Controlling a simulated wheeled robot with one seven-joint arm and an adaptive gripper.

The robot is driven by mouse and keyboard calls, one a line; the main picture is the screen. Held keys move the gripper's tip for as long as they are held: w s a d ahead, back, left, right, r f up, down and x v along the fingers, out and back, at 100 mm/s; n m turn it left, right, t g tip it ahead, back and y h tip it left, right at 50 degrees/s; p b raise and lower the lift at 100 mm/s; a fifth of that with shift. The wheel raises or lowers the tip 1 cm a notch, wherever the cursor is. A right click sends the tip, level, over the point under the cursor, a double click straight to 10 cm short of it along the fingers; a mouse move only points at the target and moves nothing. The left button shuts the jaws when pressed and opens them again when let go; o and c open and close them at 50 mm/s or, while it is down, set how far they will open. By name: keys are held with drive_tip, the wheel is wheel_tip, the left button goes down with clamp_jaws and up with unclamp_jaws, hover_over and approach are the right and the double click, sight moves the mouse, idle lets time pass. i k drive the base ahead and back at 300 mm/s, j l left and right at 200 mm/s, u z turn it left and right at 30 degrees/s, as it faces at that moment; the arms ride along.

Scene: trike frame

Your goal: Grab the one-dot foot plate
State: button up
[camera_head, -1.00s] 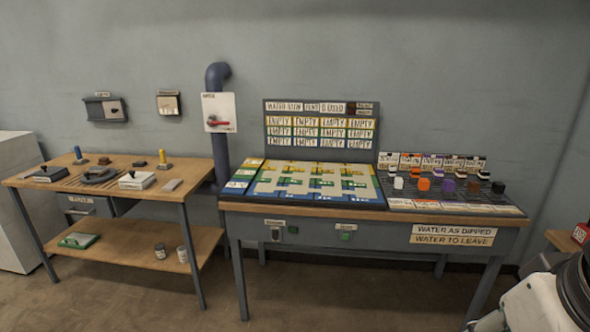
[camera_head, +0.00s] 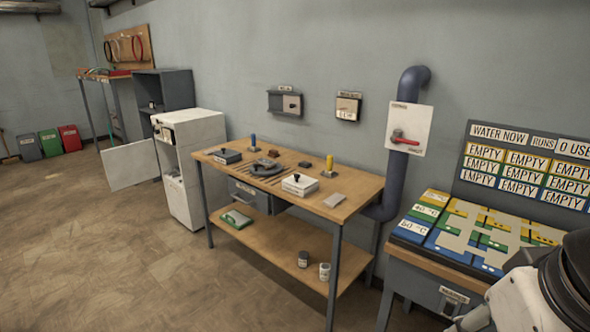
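I cannot make out a one-dot foot plate; any dot marks are too small to read. The wooden workbench (camera_head: 280,222) in the middle carries small parts. Among them are a flat light grey plate (camera_head: 334,200) near the front right edge, a white block with a dark knob (camera_head: 299,184), a dark block with a knob (camera_head: 227,156) and a dark round fixture (camera_head: 264,168). A blue post (camera_head: 254,142) and a yellow-topped post (camera_head: 329,166) stand toward the back. Part of my arm shows at the bottom right; my gripper's fingers are not in view.
The lower shelf (camera_head: 268,243) holds a green-and-white item (camera_head: 236,220) and two small jars. A white cabinet (camera_head: 200,200) stands left of the bench, a blue pipe (camera_head: 393,170) right of it. A board table (camera_head: 440,275) is at right. Floor at front left is clear.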

sight(263, 161)
drive_tip(key=i+j+u, duration=0.15)
drive_tip(key=i+u, duration=0.4)
drive_tip(key=i, duration=0.15)
drive_tip(key=i+j+z, duration=0.3)
drive_tip(key=i+j, duration=0.55)
drive_tip(key=i, duration=1.55)
